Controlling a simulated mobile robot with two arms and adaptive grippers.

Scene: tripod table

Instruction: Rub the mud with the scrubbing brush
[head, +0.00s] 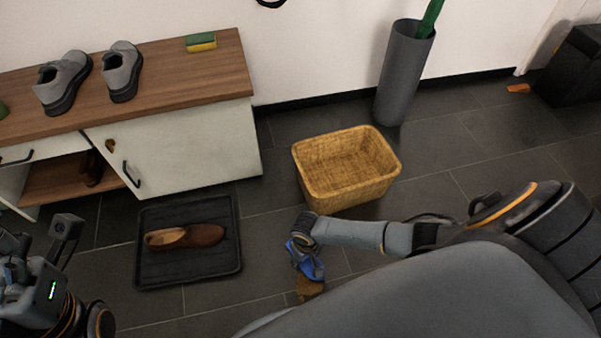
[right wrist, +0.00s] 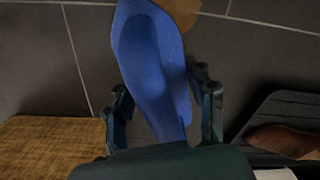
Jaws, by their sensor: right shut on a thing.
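The blue scrubbing brush (head: 309,264) is held in my right gripper (head: 301,243), low over the dark floor tiles. In the right wrist view the brush (right wrist: 150,60) lies between the two fingers of my right gripper (right wrist: 164,100), pointing away from me. A brown patch of mud (head: 310,288) is on the floor just below the brush's far end. The mud also shows at the top of the right wrist view (right wrist: 181,12), partly covered by the brush. I cannot tell if they touch. Part of my left arm shows at the lower left; its gripper's fingers are not clear.
A wicker basket (head: 378,190) stands behind my right gripper. A black tray (head: 190,272) with a brown shoe (head: 205,235) lies to the left. A cabinet (head: 190,148) carries grey shoes (head: 62,84) and a sponge (head: 201,42). A grey umbrella stand (head: 403,75) is at the wall.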

